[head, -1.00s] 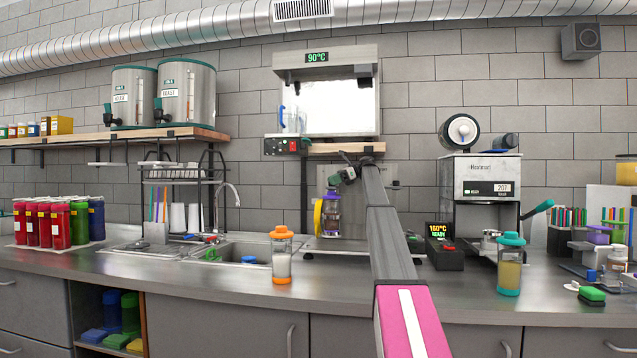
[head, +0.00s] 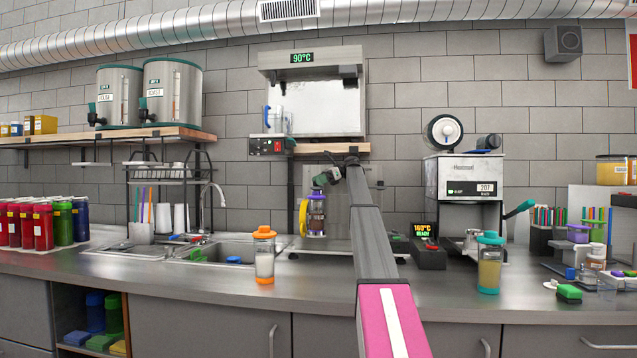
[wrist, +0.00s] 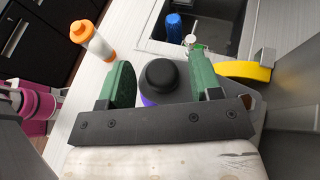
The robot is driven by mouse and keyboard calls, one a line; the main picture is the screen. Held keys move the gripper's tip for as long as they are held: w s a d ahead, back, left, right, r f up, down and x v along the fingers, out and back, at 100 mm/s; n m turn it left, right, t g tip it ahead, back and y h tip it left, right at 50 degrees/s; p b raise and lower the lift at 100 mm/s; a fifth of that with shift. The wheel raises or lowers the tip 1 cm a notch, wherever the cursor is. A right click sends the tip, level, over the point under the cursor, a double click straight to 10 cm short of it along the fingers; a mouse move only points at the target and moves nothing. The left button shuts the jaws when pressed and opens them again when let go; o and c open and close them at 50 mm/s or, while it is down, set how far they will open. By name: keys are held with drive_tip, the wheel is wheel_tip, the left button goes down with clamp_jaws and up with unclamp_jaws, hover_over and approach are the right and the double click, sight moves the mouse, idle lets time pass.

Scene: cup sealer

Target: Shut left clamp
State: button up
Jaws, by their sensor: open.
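A clear cup with a purple lid (head: 316,197) stands upright at the sealer on the counter, with a yellow rounded part (head: 303,217) at its left side. I take this yellow part for the left clamp, but cannot tell for sure. My gripper (head: 327,176), with green fingers, is just above the cup. In the wrist view my gripper (wrist: 160,78) is open, its fingers apart on either side of a round black knob (wrist: 162,76). Some purple (wrist: 148,101) shows below the knob. The yellow part (wrist: 243,71) lies beyond the right finger. Contact with the knob cannot be told.
An orange-lidded cup (head: 264,258) stands on the counter front, left of my arm. The sink (head: 222,253) is behind it. A 160°C display box (head: 427,246) and a teal-lidded cup (head: 489,265) are to the right. The counter front near my arm is clear.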

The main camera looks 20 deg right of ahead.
drive_tip(key=v, duration=0.7)
drive_tip(key=shift+d, duration=0.25)
drive_tip(key=shift+r, duration=0.1)
